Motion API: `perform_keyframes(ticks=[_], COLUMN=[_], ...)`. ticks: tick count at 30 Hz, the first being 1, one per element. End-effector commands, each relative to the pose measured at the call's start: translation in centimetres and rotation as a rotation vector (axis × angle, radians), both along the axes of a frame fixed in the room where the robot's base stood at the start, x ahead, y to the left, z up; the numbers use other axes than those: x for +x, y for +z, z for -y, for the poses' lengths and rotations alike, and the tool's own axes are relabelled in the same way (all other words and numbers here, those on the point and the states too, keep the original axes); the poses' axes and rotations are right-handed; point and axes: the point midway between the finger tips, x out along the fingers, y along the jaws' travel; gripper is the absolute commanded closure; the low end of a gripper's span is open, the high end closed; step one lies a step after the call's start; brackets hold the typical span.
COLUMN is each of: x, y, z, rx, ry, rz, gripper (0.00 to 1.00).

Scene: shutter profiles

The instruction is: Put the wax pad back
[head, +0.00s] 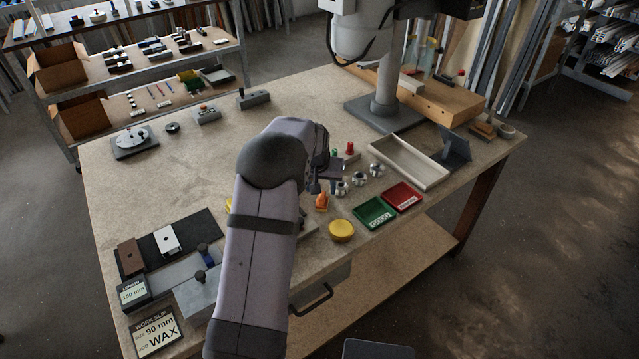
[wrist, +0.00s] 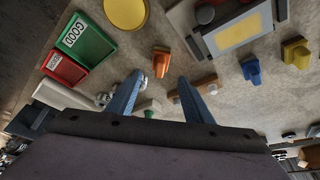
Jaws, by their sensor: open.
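A round yellow disc (head: 341,230), which may be the wax pad, lies on the bench near its front edge; it also shows at the top of the wrist view (wrist: 125,12). A grey fixture with a yellow rectangular face (wrist: 243,32) is at the upper right of the wrist view. I cannot tell for certain which is the wax pad. My gripper (wrist: 160,76) is open, with nothing between its fingers. An orange piece (head: 321,202) stands just beyond the fingertips and shows between them in the wrist view (wrist: 162,62). My arm hides part of the bench in the head view.
A green GOOD tray (head: 375,214), a red tray (head: 403,197) and a cream tray (head: 410,163) lie to the right. Several small metal pieces (head: 358,180) stand near my gripper. A work slip (head: 157,331) reads 90 mm, WAX.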

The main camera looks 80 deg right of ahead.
Motion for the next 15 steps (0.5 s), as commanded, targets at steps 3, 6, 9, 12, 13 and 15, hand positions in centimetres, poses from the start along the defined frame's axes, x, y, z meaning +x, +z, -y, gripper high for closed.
perform_keyframes(ticks=[3,6,9,12,13,15], x=[0.0,0.0,0.0,0.0,0.0,0.0], y=[1.4,2.5,3.3,3.8,3.9,4.0], z=[-0.7,-1.1,-1.4,-1.6,-1.7,-1.7], rx=[-0.002,-0.001,-0.001,0.000,0.000,0.001], ry=[0.000,0.000,0.000,0.000,0.000,0.000], rz=[0.000,0.000,0.000,0.000,0.000,0.000], gripper=[0.54,0.54,0.54,0.54,0.54,0.54])
